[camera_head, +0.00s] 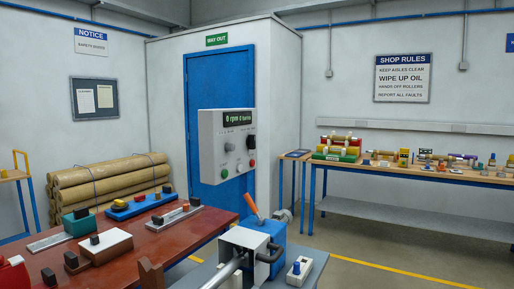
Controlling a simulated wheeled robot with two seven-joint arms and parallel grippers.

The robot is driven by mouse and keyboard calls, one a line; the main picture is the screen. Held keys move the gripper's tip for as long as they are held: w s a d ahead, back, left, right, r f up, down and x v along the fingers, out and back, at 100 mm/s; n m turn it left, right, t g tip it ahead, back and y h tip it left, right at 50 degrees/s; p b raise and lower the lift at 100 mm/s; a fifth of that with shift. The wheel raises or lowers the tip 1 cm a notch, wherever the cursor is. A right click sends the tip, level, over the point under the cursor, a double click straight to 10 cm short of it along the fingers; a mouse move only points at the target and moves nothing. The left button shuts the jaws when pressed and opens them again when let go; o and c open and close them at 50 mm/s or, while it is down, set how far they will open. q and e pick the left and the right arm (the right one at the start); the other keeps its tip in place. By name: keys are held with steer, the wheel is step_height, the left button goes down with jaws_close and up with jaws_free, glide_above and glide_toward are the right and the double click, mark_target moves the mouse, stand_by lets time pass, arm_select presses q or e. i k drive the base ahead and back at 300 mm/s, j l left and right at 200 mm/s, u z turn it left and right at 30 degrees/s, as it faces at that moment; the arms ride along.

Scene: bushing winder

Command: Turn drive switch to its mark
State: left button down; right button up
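A grey control box (227,150) stands in front of the blue door, with a lit green display (237,119) at its top that seems to read 0 rpm and 0 turns. Neither of my grippers shows in the head view.
A blue and white machine (247,243) with an orange lever (253,207) and metal rod stands front centre. Beside it is a small white box with a blue knob (297,268). A red-brown bench (165,240) holds tools at left; a loaded workbench (440,176) stands right.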

mark_target(252, 139)
steer(key=i+l, duration=0.35)
steer(key=i+l+u, duration=0.1)
steer(key=i+l, duration=0.2)
steer(key=l, duration=0.25)
